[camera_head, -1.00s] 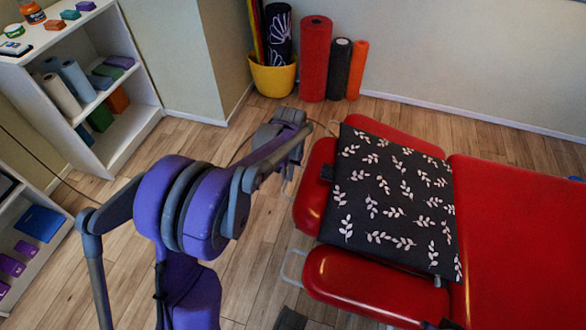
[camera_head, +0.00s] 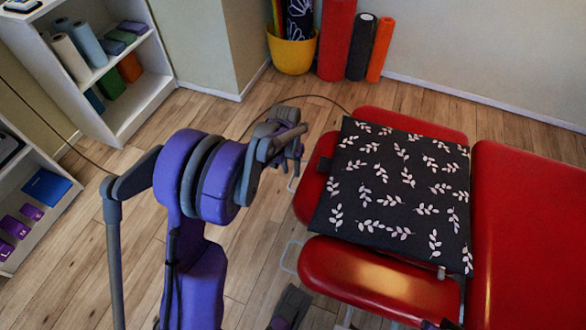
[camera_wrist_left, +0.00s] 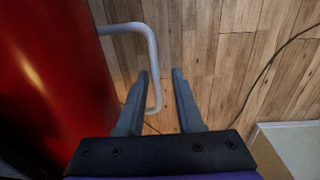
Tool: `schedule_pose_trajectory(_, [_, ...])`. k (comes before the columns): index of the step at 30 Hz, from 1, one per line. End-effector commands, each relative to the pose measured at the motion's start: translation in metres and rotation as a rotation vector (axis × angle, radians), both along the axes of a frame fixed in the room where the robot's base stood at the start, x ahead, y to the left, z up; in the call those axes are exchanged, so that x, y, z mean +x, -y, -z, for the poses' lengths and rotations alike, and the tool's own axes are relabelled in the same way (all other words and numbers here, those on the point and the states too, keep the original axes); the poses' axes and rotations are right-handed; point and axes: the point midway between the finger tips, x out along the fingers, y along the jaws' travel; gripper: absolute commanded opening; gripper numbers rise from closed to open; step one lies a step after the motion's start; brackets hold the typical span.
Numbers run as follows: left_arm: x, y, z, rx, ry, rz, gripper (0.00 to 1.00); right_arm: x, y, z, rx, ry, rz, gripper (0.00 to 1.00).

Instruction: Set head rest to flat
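The head rest (camera_head: 375,280) is the red padded end section of the treatment table, with side pads and a black leaf-patterned pillow (camera_head: 400,190) over its middle. Its exact tilt is hard to tell. A grey bar handle (camera_head: 293,183) sticks out at its left end and shows in the left wrist view (camera_wrist_left: 153,60). My left gripper (camera_head: 298,148) is beside that end; the wrist view shows it open, with the handle seen between its fingers (camera_wrist_left: 162,75), not clearly gripped. My right gripper (camera_head: 290,305) seems to show partly at the bottom; its fingers are unclear.
A second grey handle (camera_head: 288,256) is nearer me. The red main table section (camera_head: 530,230) is at right. White shelves (camera_head: 125,110) stand left; a yellow bucket (camera_head: 292,52) and rolled mats (camera_head: 337,40) stand at the back wall. Wood floor is clear between.

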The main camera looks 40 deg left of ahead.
Motion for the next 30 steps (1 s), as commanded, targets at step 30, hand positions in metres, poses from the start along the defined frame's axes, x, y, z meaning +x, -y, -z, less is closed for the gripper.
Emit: schedule_pose_trajectory(30, [-0.002,-0.006,-0.104,-0.002,0.000,0.001,0.43,-0.003,0.000,-0.033,0.000,0.011,0.000,0.00])
